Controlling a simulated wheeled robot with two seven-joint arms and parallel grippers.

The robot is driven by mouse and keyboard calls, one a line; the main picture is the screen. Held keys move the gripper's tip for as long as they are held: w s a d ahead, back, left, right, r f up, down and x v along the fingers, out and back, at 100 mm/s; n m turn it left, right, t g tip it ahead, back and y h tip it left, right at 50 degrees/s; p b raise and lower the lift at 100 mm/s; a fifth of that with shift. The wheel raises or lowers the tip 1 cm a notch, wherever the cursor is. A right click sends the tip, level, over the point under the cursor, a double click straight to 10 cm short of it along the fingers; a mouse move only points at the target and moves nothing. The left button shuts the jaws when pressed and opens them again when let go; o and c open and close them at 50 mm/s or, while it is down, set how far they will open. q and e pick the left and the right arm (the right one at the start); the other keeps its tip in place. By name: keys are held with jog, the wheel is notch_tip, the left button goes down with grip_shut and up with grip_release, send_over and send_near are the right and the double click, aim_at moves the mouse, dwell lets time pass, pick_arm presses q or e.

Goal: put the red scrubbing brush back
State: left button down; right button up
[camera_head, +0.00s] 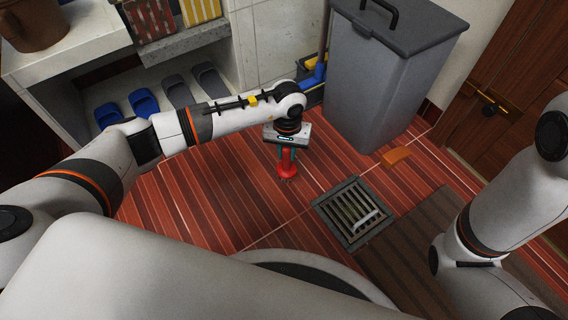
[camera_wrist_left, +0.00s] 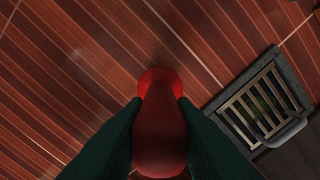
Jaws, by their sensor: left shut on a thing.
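The red scrubbing brush (camera_head: 287,169) hangs upright below my left gripper (camera_head: 287,151), over the red striped floor. Its handle is between the fingers. In the left wrist view the brush (camera_wrist_left: 160,110) points away from the camera, with the two dark green fingers (camera_wrist_left: 160,128) closed on either side of it. I cannot tell whether its lower end touches the floor. My right arm shows at the right edge of the head view, but its gripper is out of the picture.
A floor drain (camera_head: 351,214) with a handled grate lies to the right of the brush. A tall grey bin (camera_head: 375,85) stands behind. Blue slippers (camera_head: 143,103) and grey slippers (camera_head: 178,91) are under the bench (camera_head: 75,48).

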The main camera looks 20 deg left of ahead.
aim_at(287, 160)
pick_arm(q)
jog(key=shift+f+b, duration=1.3)
jog(key=shift+f, duration=0.8)
jog(key=c, duration=1.2)
grip_release()
